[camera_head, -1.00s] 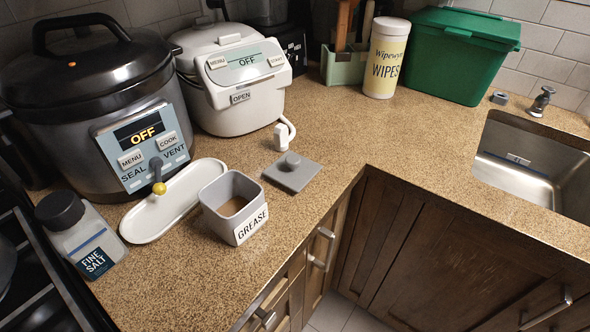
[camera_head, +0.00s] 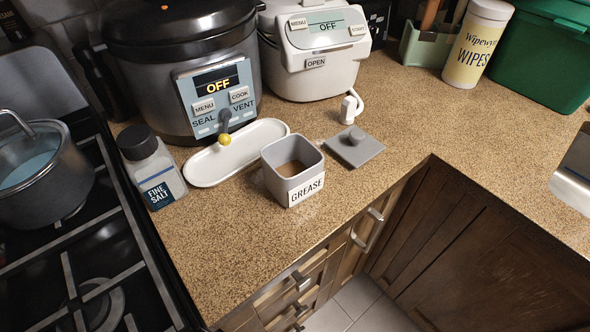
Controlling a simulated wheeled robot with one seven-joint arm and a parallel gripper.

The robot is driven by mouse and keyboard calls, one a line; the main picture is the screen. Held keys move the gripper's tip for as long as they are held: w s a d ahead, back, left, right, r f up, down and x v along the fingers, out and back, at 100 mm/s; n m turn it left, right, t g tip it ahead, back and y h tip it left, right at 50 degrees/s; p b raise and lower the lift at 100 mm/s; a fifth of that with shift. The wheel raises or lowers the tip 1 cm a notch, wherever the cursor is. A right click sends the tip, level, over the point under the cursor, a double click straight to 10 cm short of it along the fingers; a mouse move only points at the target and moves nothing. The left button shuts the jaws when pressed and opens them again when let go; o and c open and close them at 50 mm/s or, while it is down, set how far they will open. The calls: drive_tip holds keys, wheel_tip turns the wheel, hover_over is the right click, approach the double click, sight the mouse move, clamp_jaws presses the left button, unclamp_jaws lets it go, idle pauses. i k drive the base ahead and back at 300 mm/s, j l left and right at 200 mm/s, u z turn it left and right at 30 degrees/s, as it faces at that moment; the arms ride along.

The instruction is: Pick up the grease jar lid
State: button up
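The grease jar lid (camera_head: 355,148) is a flat grey square with a round knob on top. It lies on the speckled counter, apart from and to the right of the grease jar. The grease jar (camera_head: 292,172) is a grey square tub with a white "GREASE" label. It stands open with brown contents inside. My gripper is not in view.
A white oval tray (camera_head: 205,168) lies behind and left of the jar. A salt container (camera_head: 152,170), pressure cooker (camera_head: 180,75) and rice cooker (camera_head: 318,65) stand nearby. The stove (camera_head: 85,270) is at left. The counter (camera_head: 470,130) right of the lid is clear.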

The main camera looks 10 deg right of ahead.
sight(356, 146)
drive_tip(key=k+j+z, duration=0.55)
drive_tip(key=z, duration=0.25)
drive_tip(key=k+l, duration=0.05)
drive_tip(key=k, duration=0.05)
